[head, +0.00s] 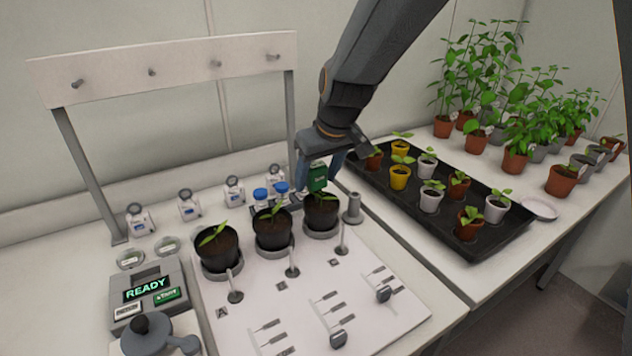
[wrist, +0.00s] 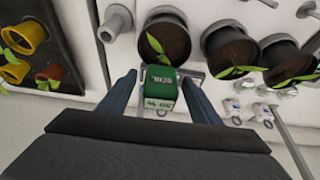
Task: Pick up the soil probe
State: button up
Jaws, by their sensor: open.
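The soil probe, a small green block with white "SOIL %" lettering, shows in the wrist view (wrist: 161,84) and in the head view (head: 318,178). It is behind the right-hand black pot. My gripper (head: 319,179) is open and reaches down at the probe. In the wrist view my gripper (wrist: 160,79) has one blue-grey finger on each side of the green block, with a visible gap on both sides. The lower part of the probe is hidden.
Black seedling pots (head: 272,229) stand in a row close by. Blue-capped bottles (head: 261,195) are just left of my gripper. A grey post (head: 353,208) stands to its right, then a black tray (head: 490,245) of small pots. A white rack (head: 170,68) rises behind.

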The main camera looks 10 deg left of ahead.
jog(key=shift+c, duration=0.2)
jog(key=c, duration=1.2)
jog(key=shift+c, duration=0.2)
jog(key=shift+r, duration=0.1)
